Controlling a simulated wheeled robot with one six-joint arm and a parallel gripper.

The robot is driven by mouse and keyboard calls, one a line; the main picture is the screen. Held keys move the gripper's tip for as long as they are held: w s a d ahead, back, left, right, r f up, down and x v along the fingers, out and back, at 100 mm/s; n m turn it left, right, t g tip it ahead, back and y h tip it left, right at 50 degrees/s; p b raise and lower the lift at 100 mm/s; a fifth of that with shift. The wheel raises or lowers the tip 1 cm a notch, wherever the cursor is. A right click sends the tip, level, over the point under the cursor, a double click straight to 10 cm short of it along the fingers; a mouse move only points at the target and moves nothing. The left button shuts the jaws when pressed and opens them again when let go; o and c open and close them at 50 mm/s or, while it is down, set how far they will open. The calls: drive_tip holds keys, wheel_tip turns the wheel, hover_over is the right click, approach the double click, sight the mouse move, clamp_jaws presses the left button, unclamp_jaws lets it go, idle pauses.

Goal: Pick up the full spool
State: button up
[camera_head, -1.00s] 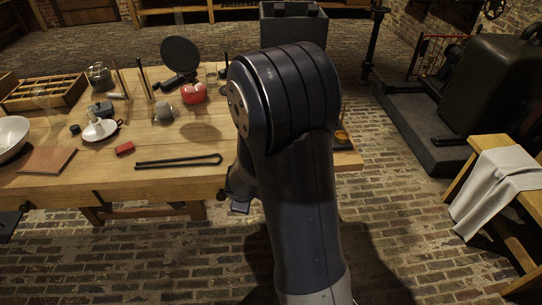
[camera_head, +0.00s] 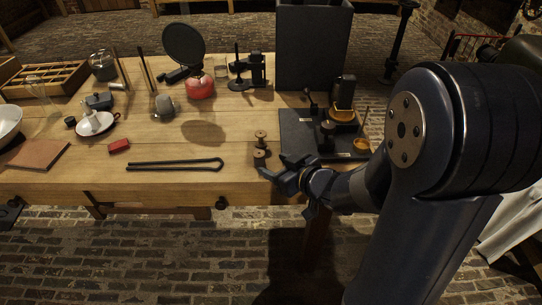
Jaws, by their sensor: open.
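Two small brown spools stand near the table's front edge, left of a dark mat: a rear spool (camera_head: 260,135) and a front spool (camera_head: 259,154). They are too small to tell which one is full. My gripper (camera_head: 273,167) reaches in from the right at the front edge of the table. Its jaws are open and point left, just right of and in front of the front spool. I cannot tell whether they touch it. Nothing shows between the fingers.
Black tongs (camera_head: 175,165) lie left of the spools. A red canister (camera_head: 201,88) and a tall dark box (camera_head: 313,45) stand behind. Bare wood lies around the tongs.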

sight(256, 155)
drive_tip(key=x, duration=0.3)
drive_tip(key=shift+s, duration=0.1)
drive_tip(key=x, duration=0.2)
drive_tip(key=b+x, duration=0.1)
drive_tip(key=x, duration=0.3)
drive_tip(key=shift+a+r, duration=0.2)
drive_tip(key=shift+r, duration=0.2)
drive_tip(key=shift+c, duration=0.5)
drive_tip(key=c, duration=1)
drive_tip(key=shift+o, duration=0.2)
